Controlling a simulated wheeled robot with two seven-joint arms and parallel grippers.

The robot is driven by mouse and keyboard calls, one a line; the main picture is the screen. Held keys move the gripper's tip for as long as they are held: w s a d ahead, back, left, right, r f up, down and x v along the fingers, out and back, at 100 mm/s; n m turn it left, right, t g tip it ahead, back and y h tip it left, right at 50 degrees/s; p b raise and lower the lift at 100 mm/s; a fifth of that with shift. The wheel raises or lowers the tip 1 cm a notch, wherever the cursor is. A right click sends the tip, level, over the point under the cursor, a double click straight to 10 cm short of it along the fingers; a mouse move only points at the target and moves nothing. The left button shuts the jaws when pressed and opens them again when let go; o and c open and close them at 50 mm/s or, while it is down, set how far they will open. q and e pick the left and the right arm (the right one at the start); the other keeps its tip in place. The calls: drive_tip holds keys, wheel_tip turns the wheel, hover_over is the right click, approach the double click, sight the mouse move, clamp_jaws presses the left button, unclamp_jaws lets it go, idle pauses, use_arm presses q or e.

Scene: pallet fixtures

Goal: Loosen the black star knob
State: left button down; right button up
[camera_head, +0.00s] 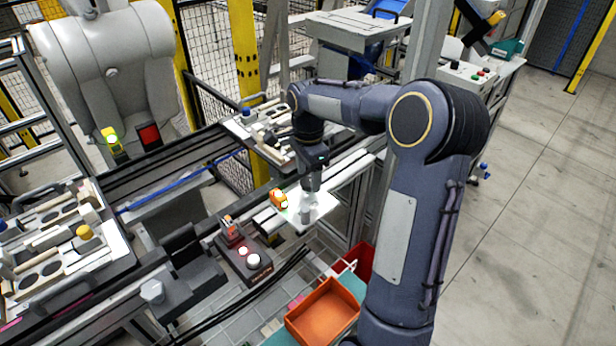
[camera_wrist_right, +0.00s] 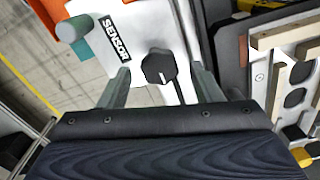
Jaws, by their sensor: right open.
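The black star knob (camera_wrist_right: 158,66) sits on a white plate marked SENSOR (camera_wrist_right: 140,28) in the right wrist view. A dark slot or stem runs down beside it. My right gripper (camera_wrist_right: 160,72) is open, with one finger on either side of the knob and a gap to each. I cannot tell how far above the plate the fingertips are. In the head view my right gripper (camera_head: 308,203) points down over the white plate (camera_head: 326,203), and I cannot make out the knob there. My left gripper is not in view.
An orange sensor (camera_head: 278,198) is beside the plate. A control box with lit buttons (camera_head: 245,258) stands at lower left of it. An orange bin (camera_head: 322,312) lies below. Pallets with wooden parts (camera_head: 262,132) sit on the conveyor behind. The floor at right is clear.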

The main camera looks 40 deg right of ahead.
drive_tip(key=shift+f, duration=0.65)
drive_tip(key=c, duration=1)
